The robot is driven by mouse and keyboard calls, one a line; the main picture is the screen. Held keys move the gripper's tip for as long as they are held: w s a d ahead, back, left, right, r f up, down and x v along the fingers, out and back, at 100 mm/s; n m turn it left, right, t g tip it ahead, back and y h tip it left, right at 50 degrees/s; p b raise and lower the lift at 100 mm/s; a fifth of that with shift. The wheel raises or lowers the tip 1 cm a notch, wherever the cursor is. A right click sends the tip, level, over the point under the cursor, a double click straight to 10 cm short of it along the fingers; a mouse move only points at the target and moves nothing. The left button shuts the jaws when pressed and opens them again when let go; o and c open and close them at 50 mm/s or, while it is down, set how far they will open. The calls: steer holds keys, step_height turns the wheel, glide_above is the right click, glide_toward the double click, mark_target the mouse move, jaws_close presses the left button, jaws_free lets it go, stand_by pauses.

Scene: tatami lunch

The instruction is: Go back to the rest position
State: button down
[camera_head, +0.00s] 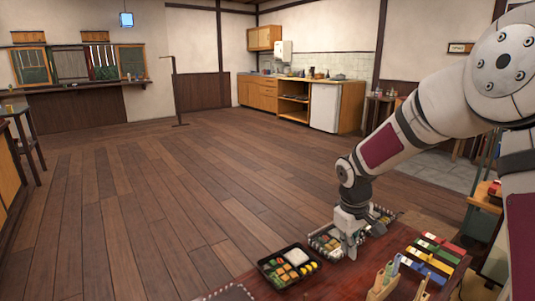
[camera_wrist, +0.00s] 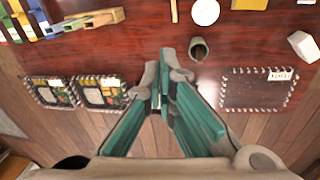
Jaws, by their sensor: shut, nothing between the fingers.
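My gripper (camera_head: 350,256) hangs over the dark red table (camera_head: 395,245) in the head view, beside the lunch boxes. In the wrist view my gripper (camera_wrist: 168,68) has its teal fingers drawn together at the tips, with nothing between them. A dark lunch box (camera_head: 289,266) with rice and coloured food lies left of the gripper in the head view. A second lunch box (camera_head: 322,240) is partly hidden behind the gripper. My arm reaches in from the right side, bent down toward the table.
In the wrist view, a small cup (camera_wrist: 198,49), a white plate (camera_wrist: 205,12) and a white block-like item (camera_wrist: 303,46) are on the table. A wooden rack (camera_wrist: 92,20) stands left. Open wooden floor (camera_head: 150,190) lies beyond the table.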

steer(key=s+r+m, duration=0.2)
steer(key=s+r, duration=0.3)
steer(key=s, duration=0.4)
steer(key=s+r+m+g, duration=0.1)
steer(key=s+r, duration=0.5)
steer(key=s, duration=0.4)
steer(key=s+r+m, duration=0.2)
steer(key=s+r, duration=0.3)
steer(key=s, duration=0.4)
steer(key=s+a+f+m+y, duration=0.1)
steer(key=s+a, duration=0.2)
steer(key=s, duration=1)
step_height(320, 180, up, 31)
steer(key=t+p, duration=0.3)
steer(key=p, duration=2.6)
steer(key=shift+d+t+p, duration=0.35)
steer(key=shift+d+t, duration=0.05)
